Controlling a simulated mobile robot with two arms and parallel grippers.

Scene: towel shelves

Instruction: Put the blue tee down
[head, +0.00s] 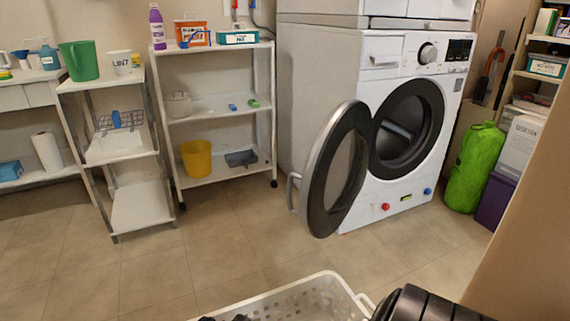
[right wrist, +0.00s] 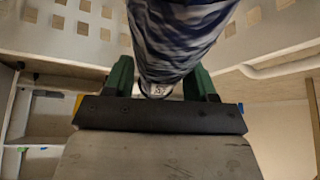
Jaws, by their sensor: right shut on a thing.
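In the right wrist view my right gripper (right wrist: 160,75) has its green fingers on both sides of a bunched blue, white and grey striped cloth (right wrist: 185,35), which looks like the blue tee. The gripper is shut on it, and the cloth runs out of the top of the picture. A white perforated laundry basket (head: 290,299) is at the bottom of the head view. Its holed wall (right wrist: 70,22) also shows behind the cloth in the right wrist view. The tee cannot be made out in the head view. My left gripper cannot be made out.
A white washing machine (head: 398,205) stands beyond the basket with its round door (head: 343,170) swung open. Two white shelf racks (head: 225,105) (head: 120,145) stand to the left. A green bag (head: 474,168) is at the right. The tiled floor (head: 170,265) between is clear.

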